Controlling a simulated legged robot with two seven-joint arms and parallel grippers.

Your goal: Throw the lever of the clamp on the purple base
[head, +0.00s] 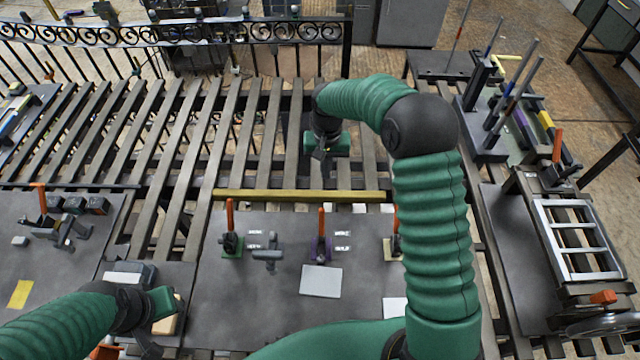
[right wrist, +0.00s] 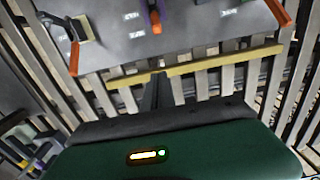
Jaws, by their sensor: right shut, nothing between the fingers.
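The clamp on the purple base (head: 320,254) stands on the grey table panel, between two similar clamps. Its orange lever (head: 321,222) points up. In the right wrist view the purple base (right wrist: 152,8) is at the top edge, with the orange lever tip (right wrist: 156,27) below it. My right gripper (head: 321,166) is shut and empty above the slats, beyond the yellow bar and apart from the clamp. Its shut fingers (right wrist: 157,88) show in the right wrist view. My left gripper (head: 150,345) is low at the left; its fingers are too unclear to read.
A green-based clamp (head: 231,243) stands left of the purple one; a tan-based clamp (head: 390,248) at right is partly behind my right arm. A yellow bar (head: 300,196) runs along the panel's far edge. A white plate (head: 320,281) lies in front of the purple base.

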